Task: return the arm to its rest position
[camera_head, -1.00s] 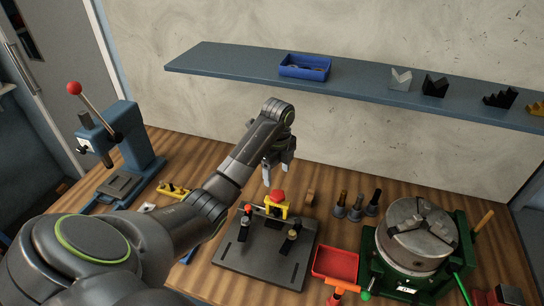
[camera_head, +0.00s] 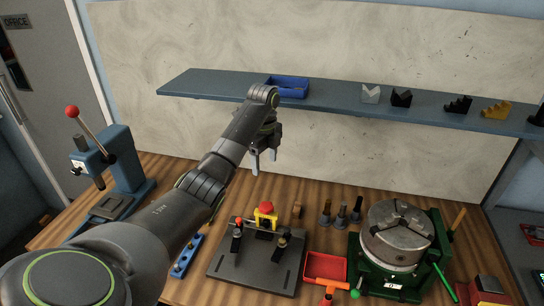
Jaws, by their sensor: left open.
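My left arm reaches in from the lower left. Its left gripper (camera_head: 264,161) hangs above the back of the wooden bench (camera_head: 330,196), fingers pointing down and apart, with nothing between them. It is clear of the dark fixture plate (camera_head: 252,268), which lies below it and carries a yellow block with a red knob (camera_head: 265,212) and black clamps. My left wrist overlaps the front left of the blue bin (camera_head: 291,90) on the shelf in this view. My right gripper does not show.
A blue arbor press (camera_head: 122,165) stands at left. A red tray (camera_head: 325,267), tool holders (camera_head: 341,215) and a green-based chuck (camera_head: 397,238) occupy the right. The wall shelf (camera_head: 335,102) holds several stepped and V-shaped blocks. A blue rail (camera_head: 188,256) lies left of the plate.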

